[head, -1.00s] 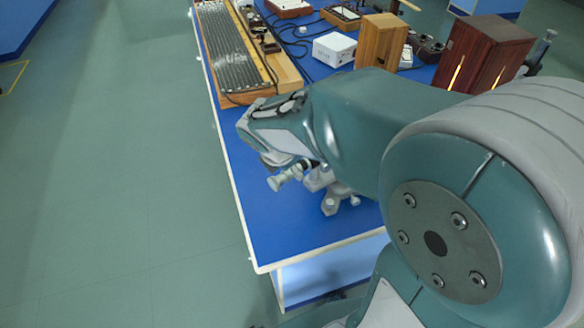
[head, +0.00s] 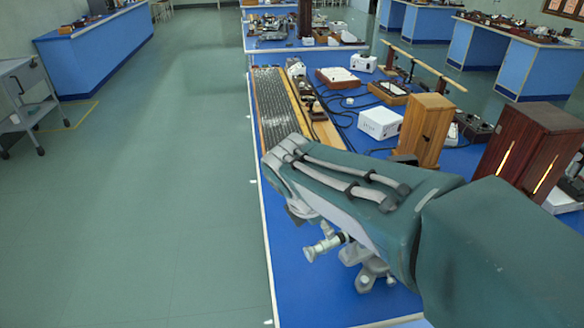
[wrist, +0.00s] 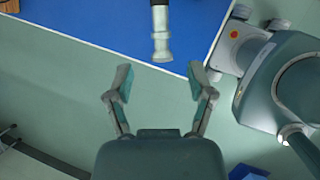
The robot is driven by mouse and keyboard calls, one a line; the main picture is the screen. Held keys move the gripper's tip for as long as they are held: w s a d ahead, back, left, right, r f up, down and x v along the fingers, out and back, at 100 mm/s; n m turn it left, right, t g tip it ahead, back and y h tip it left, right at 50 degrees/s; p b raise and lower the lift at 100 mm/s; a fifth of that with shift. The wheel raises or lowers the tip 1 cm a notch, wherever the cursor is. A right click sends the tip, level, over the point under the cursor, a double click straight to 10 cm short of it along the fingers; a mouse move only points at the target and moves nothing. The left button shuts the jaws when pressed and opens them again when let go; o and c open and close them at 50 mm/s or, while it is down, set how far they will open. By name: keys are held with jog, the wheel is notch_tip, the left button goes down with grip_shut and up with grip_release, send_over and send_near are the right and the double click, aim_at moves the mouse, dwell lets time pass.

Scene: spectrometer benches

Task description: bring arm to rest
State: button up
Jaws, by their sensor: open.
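In the wrist view my gripper (wrist: 161,86) is open, with its two fingers spread wide and nothing between them. The floor shows between and below the fingers. In the head view my arm lies across the near part of the blue bench, and the gripper itself does not show there. The spectrometer (head: 326,246) stands on the bench below and behind my arm, partly hidden by it.
The blue bench (head: 300,285) carries a long ribbed board (head: 276,105), a white box (head: 380,123), a light wooden box (head: 425,130) and a dark red wooden box (head: 528,150). A grey cart (head: 25,95) stands far left. The floor left of the bench is clear.

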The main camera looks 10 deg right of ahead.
jog(key=s+r+m+t+y, duration=0.1)
jog(key=s+m+t+y, duration=0.1)
jog(key=s+m, duration=1)
jog(key=m+y, duration=0.1)
jog(key=m, duration=0.8)
jog(key=shift+d+r+t+y, duration=0.15)
jog(key=shift+d+t+y, duration=0.15)
jog(key=shift+y, duration=0.1)
jog(key=shift+c, duration=0.9)
jog(key=shift+s+d, duration=0.1)
